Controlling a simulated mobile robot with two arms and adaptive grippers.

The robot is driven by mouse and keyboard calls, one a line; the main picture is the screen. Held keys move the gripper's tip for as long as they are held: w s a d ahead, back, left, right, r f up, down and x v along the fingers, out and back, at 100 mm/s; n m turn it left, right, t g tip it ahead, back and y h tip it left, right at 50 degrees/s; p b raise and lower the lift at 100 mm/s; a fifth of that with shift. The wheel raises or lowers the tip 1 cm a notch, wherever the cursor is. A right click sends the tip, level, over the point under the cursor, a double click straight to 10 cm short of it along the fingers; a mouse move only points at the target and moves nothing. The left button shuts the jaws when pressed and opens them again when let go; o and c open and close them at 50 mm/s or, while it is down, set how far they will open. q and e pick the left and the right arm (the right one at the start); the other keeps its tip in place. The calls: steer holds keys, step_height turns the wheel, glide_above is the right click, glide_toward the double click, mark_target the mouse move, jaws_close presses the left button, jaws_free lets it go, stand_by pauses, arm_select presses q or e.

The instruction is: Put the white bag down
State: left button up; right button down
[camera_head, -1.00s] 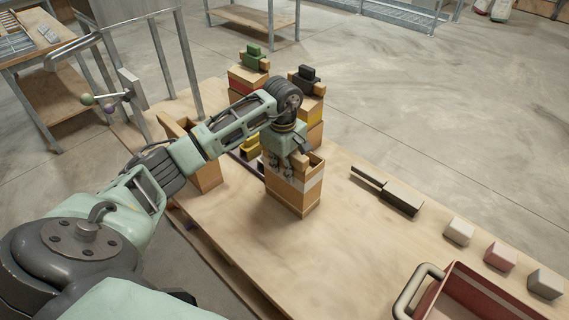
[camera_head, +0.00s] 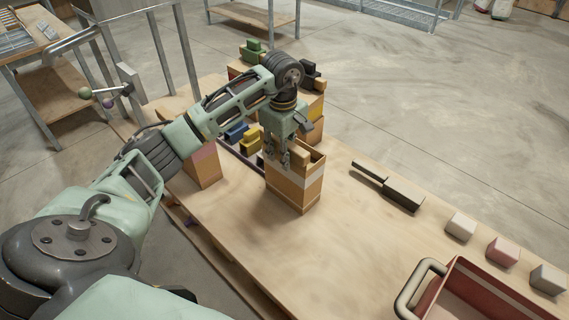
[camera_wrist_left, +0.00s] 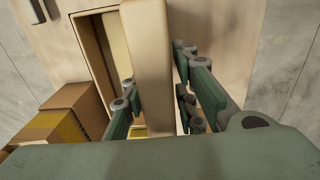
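I see no plain bag; the white-marked thing is an orange-brown box-shaped bag with a white band (camera_head: 296,192), upright on the wooden table. Its top is open, with a wooden strip across the top. My left gripper (camera_head: 281,158) is at its top left side. In the left wrist view the gripper's fingers (camera_wrist_left: 152,75) stand apart on both sides of the pale strip (camera_wrist_left: 151,60); they look open, though contact is hard to judge. My right gripper is out of view.
A bag with a pink band (camera_head: 205,168) stands left, and more banded bags stand behind. A dark flat tool (camera_head: 395,190), small blocks (camera_head: 461,226) and a red tray (camera_head: 500,290) lie right. The table (camera_head: 345,235) is clear in front.

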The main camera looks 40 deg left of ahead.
arm_select(q)
step_height(320, 180, up, 6)
steer(key=shift+s+r+b, duration=0.1)
steer(key=shift+r+b, duration=0.1)
steer(key=shift+b, duration=0.6)
steer(key=shift+r, duration=0.65)
steer(key=shift+s+r, duration=0.1)
